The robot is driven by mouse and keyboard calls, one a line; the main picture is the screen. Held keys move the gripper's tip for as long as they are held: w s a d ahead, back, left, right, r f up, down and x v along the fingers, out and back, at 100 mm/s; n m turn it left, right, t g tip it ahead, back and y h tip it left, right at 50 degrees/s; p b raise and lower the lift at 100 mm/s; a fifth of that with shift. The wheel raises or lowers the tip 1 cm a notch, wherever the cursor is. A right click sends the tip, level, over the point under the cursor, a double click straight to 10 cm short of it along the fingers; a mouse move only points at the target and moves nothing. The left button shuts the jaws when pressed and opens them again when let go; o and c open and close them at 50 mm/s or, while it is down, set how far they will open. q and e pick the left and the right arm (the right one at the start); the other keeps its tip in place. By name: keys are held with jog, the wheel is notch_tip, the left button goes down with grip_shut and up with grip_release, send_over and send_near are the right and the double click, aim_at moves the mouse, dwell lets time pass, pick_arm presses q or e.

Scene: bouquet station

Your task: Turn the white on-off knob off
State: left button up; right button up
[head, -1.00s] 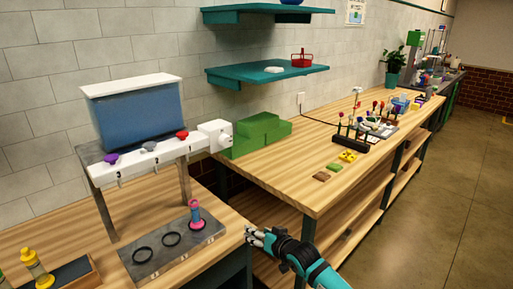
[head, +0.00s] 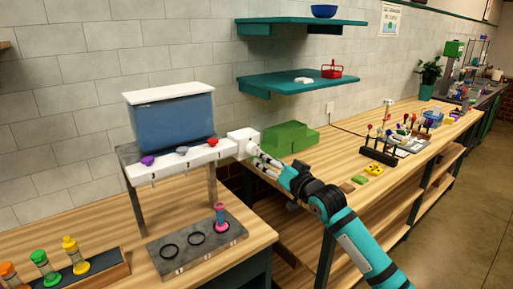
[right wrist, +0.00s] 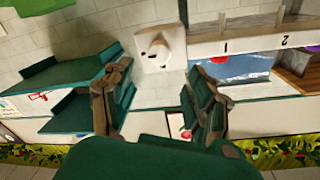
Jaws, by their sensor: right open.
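The white on-off knob (right wrist: 165,47) is a round white dial on a white box (head: 243,138) at the right end of the dispenser. It faces my right wrist camera, and small dark marks show near it. In the head view my right gripper (head: 262,160) is just right of and below the box, partly covering the knob side. In the right wrist view my right gripper (right wrist: 160,70) is open and empty, its fingers apart on either side below the knob. I cannot tell whether a fingertip touches the box. My left gripper is not in view.
The dispenser has a blue tank (head: 173,125) and several coloured valves along a white bar (head: 180,163). A pink and blue vial (head: 220,215) stands on the grey plate (head: 190,250) below. Teal shelves (head: 300,82) hang above.

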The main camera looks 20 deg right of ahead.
aim_at(255, 150)
jog(key=p+x, duration=0.1)
jog(key=x, duration=0.6)
jog(key=shift+w+a, duration=0.1)
jog(key=shift+w, duration=0.25)
jog(key=c, duration=1.1)
jog(key=shift+c, duration=0.2)
